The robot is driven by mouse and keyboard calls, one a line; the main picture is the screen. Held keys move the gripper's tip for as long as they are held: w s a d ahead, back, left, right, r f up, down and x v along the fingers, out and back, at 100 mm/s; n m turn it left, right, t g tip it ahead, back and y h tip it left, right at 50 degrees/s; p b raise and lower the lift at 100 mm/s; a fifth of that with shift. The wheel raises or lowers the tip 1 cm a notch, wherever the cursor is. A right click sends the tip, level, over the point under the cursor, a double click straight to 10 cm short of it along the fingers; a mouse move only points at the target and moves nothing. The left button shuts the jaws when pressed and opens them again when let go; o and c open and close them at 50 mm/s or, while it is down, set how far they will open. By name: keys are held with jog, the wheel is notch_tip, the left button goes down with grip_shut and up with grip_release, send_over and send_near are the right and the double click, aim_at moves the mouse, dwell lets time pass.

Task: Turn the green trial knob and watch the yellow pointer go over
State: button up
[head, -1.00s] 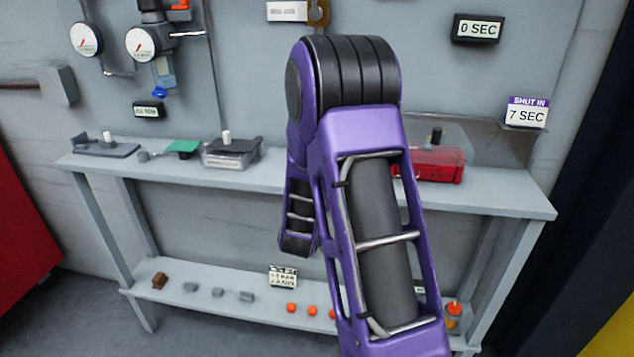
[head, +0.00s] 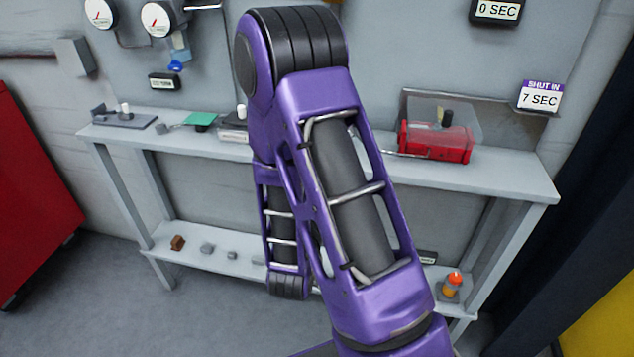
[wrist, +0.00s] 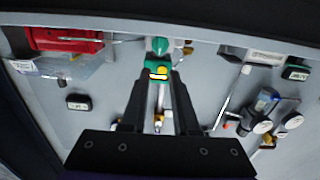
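In the wrist view a green fitting (wrist: 156,63) with a rounded green knob-like top (wrist: 160,45) shows beyond the fingertips. A yellow piece (wrist: 159,76), which may be the pointer, lies across its near side. My gripper (wrist: 159,82) is open, with its two dark fingers on either side of the line to the fitting. Nothing is clearly held. I cannot tell whether the fingers touch the fitting. In the head view my purple arm hides this area, and neither the gripper nor the green knob shows there.
The grey bench (head: 500,178) carries a red box (head: 435,143) at right and a green pad (head: 200,119) at left. Gauges (head: 156,18) hang on the wall. Signs read 0 SEC (head: 496,10) and SHUT IN 7 SEC (head: 540,97). An orange-topped bottle (head: 452,283) stands on the lower shelf.

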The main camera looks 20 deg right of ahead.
jog(key=shift+p+v, duration=1.2)
jog(key=shift+p, duration=0.2)
jog(key=shift+w, duration=0.1)
